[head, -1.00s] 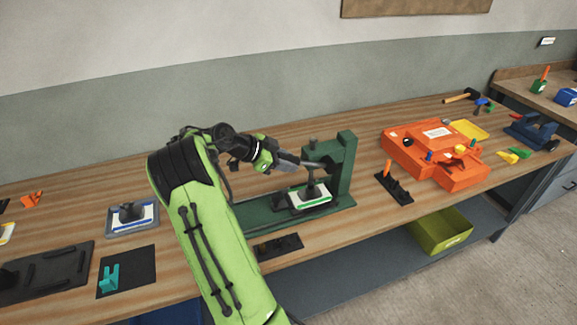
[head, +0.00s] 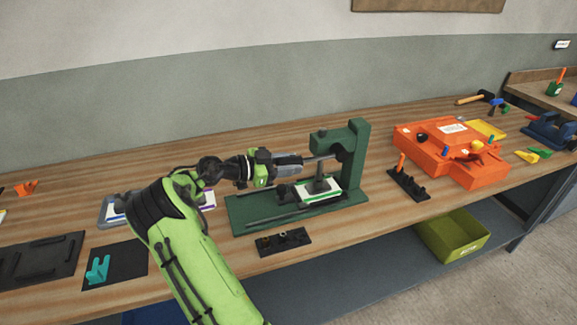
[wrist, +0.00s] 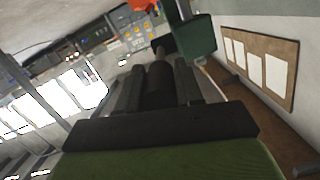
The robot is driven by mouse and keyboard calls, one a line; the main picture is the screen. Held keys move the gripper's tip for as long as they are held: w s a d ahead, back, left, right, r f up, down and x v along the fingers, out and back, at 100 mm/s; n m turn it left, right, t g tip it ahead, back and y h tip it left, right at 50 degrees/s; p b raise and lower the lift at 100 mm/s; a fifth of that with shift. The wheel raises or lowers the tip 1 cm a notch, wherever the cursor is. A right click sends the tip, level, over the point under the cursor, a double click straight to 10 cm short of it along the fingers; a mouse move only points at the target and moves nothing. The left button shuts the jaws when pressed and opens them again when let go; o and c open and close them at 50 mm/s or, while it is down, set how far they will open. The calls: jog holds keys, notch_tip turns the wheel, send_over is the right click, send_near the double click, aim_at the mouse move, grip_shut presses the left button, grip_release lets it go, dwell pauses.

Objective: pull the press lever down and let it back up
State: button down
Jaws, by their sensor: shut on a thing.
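The green press (head: 356,150) stands on the bench, its long base (head: 245,215) reaching left. Its dark lever (head: 322,157) sticks out leftward from the upright, close to level. My gripper (head: 300,162) is shut on the lever's free end, coming from the left. In the wrist view the dark lever (wrist: 158,82) lies between the two fingers, with the green press head (wrist: 193,38) beyond. A dark ram (head: 321,178) stands over a white plate with a green stripe (head: 325,196) on the press base. I cannot tell if the ram touches the plate.
A dark strip with small holders (head: 285,241) lies in front of the press. A black rack with an orange-handled tool (head: 406,183) and an orange case (head: 440,165) stand to the right. A grey tray (head: 109,212) is partly behind my arm.

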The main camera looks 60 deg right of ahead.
jog(key=shift+a+f, duration=0.15)
jog(key=shift+f, duration=0.65)
jog(key=c, duration=0.9)
grip_release()
jog(key=shift+o, duration=0.6)
jog(key=shift+r, duration=0.2)
jog(key=p+v, duration=0.3)
jog(key=v, duration=1.2)
jog(key=shift+w+a, duration=0.2)
jog(key=shift+w, duration=0.05)
jog(key=shift+r, duration=0.2)
